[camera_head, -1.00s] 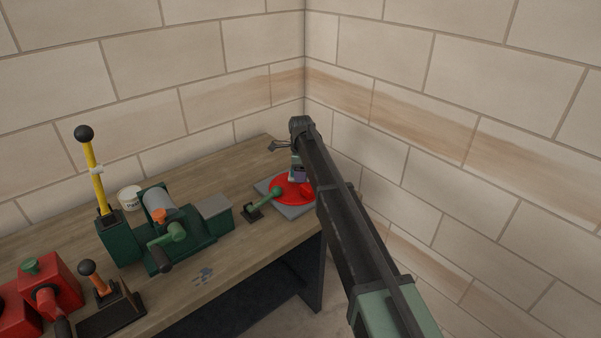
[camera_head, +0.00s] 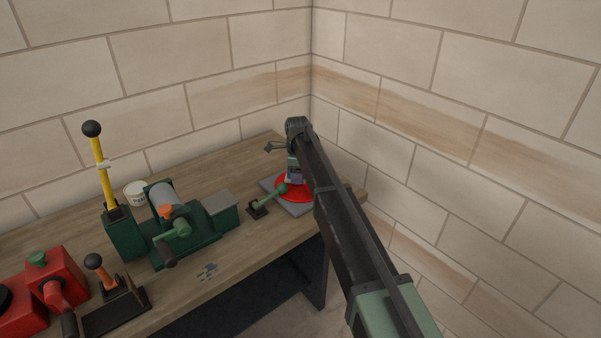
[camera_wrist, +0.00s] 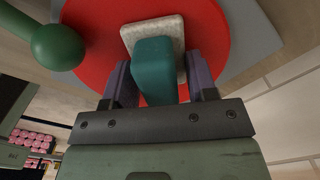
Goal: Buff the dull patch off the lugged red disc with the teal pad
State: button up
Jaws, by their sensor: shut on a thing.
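The red disc (camera_head: 291,195) lies flat on a grey square plate (camera_head: 298,209) at the bench's right end. It fills much of the wrist view (camera_wrist: 90,70). My gripper (camera_wrist: 158,75) is above the disc, its purple fingers shut on the teal pad (camera_wrist: 155,62). The pad is a teal block with a pale, speckled slab (camera_wrist: 150,30) at its far end. The slab overlaps the disc in the wrist view; I cannot tell whether it touches. I see no dull patch or lugs clearly; my arm and the pad cover part of the disc.
A green ball-ended lever (camera_head: 269,199) stands close left of the disc and shows large in the wrist view (camera_wrist: 57,46). A green machine with a crank (camera_head: 180,225), a yellow lever (camera_head: 102,165) and a white tub (camera_head: 137,195) stand further left. Walls meet behind.

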jog(key=shift+w+d, duration=1.2)
jog(key=shift+d, duration=0.15)
jog(key=shift+w+d, duration=0.1)
jog(key=shift+w, duration=0.05)
jog(key=shift+s+a+r, duration=0.15)
jog(key=shift+s+a, duration=1.2)
jog(key=shift+a, duration=0.1)
